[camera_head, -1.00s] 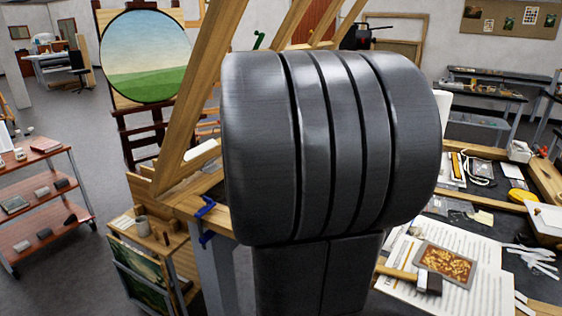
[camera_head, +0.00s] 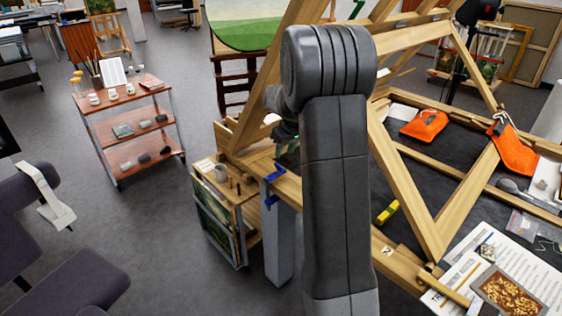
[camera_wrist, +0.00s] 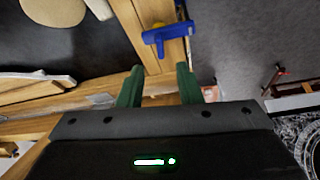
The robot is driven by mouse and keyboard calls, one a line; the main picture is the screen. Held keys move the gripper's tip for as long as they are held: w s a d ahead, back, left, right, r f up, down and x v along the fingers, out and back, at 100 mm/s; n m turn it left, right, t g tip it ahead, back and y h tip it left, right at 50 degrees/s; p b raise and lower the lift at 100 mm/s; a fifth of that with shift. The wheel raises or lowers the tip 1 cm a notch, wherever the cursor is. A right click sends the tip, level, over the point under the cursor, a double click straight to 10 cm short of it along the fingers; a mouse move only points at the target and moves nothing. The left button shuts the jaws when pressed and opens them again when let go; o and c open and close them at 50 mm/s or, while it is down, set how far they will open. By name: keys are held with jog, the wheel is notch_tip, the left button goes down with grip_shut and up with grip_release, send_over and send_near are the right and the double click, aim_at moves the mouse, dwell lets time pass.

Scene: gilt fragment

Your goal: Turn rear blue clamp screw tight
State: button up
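A blue clamp (camera_head: 275,172) sits on the corner of the wooden bench frame, left of my arm in the head view. A lower blue part (camera_head: 270,201) shows beneath it against the grey leg. In the wrist view the blue clamp (camera_wrist: 168,33) lies across the wooden beam, beyond my fingertips and apart from them. My gripper (camera_wrist: 159,70) has two green fingers spread apart with nothing between them. In the head view my gripper (camera_head: 287,152) is partly hidden behind my arm, close to the clamp. Which part is the screw is too small to tell.
Slanted wooden beams (camera_head: 405,185) stand right of my arm. A shelf cart (camera_head: 135,130) and a dark chair (camera_head: 60,265) are at left. Open floor lies between cart and cabinet.

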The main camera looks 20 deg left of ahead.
aim_at(279, 165)
jog(key=p+x, duration=0.1)
jog(key=x, duration=0.7)
jog(key=shift+f, duration=0.1)
grip_shut()
